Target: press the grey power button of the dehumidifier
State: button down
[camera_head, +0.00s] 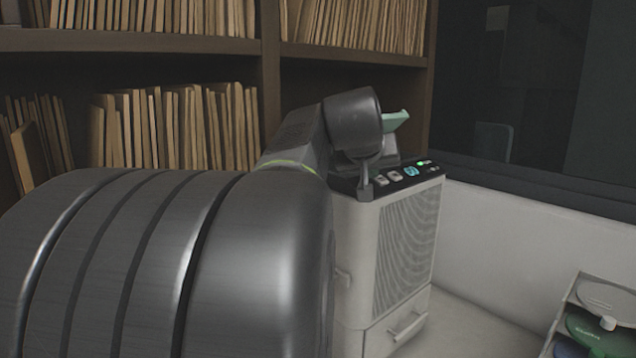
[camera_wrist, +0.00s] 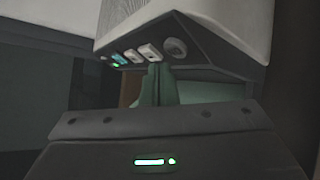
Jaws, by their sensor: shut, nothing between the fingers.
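The dehumidifier (camera_head: 410,245) is a pale upright box with a slatted front and a dark sloped control panel on top. Its panel (camera_wrist: 215,62) appears upside down in the wrist view, with a teal-lit button (camera_wrist: 119,60), two pale grey square buttons (camera_wrist: 133,56) (camera_wrist: 150,52) and a round grey knob-like button (camera_wrist: 175,48). Which one is the power button I cannot tell for sure. My gripper (camera_wrist: 156,72) is shut and empty, its greenish fingertips at the panel near the right square and round buttons. Contact is unclear. In the head view my gripper (camera_head: 366,188) hides the panel's left end.
A wooden bookshelf (camera_head: 150,46) full of thin volumes stands behind and left. A pale wall (camera_head: 540,235) and dark window (camera_head: 540,90) are at right. A small rack (camera_head: 590,290) with green and blue items sits at lower right. A green light (camera_head: 421,163) glows on the panel.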

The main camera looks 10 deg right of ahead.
jog(key=r+p, duration=0.1)
jog(key=s+r, duration=0.1)
jog(key=r, duration=0.1)
jog(key=d+r+p, duration=0.1)
jog(key=shift+s+r+p, duration=0.2)
jog(key=shift+s+p, duration=0.1)
jog(key=shift+s, duration=0.1)
jog(key=shift+f, duration=0.15)
jog(key=r, duration=0.1)
jog(key=s+d+r, duration=0.1)
jog(key=r, duration=0.1)
jog(key=shift+s+d+r, duration=0.15)
jog(key=shift+s+r, duration=0.15)
jog(key=shift+r, duration=0.05)
dwell(0.4)
